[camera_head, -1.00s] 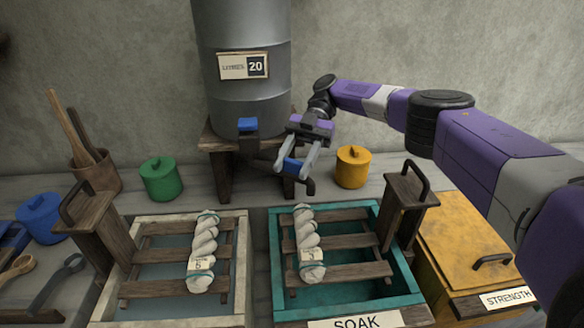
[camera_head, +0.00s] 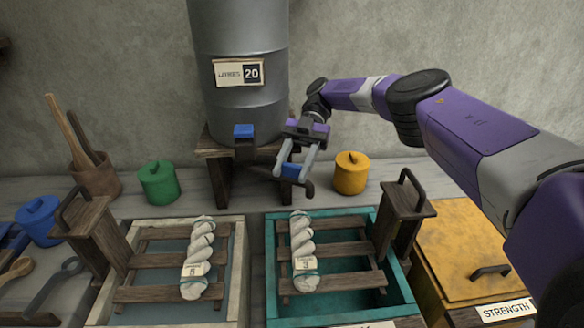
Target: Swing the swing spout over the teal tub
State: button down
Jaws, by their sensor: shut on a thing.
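The swing spout (camera_head: 308,187) is a dark arm with a blue grip (camera_head: 291,171), in front of the grey barrel's stand. My gripper (camera_head: 291,172) is shut on the blue grip, with a finger on each side. The fingers hide part of the spout. The teal tub (camera_head: 272,280) stands at front centre-right with a wooden slatted rack and a twisted white skein (camera_head: 303,252) on it. The spout's dark end shows just above the tub's back rim in the picture. I cannot tell whether it hangs over the tub.
The grey barrel (camera_head: 240,35) with a blue tap handle (camera_head: 244,131) stands on a wooden stand (camera_head: 221,178). A whitish tub (camera_head: 237,285) is left of the teal one. Green (camera_head: 158,182) and yellow (camera_head: 351,174) lidded pots stand behind. A wooden handled post (camera_head: 404,210) rises at the teal tub's right.

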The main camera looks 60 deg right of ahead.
jog(key=c, duration=0.7)
grip_release()
notch_tip(320, 180, up, 20)
jog(key=p, duration=1.6)
jog(key=shift+p, duration=0.4)
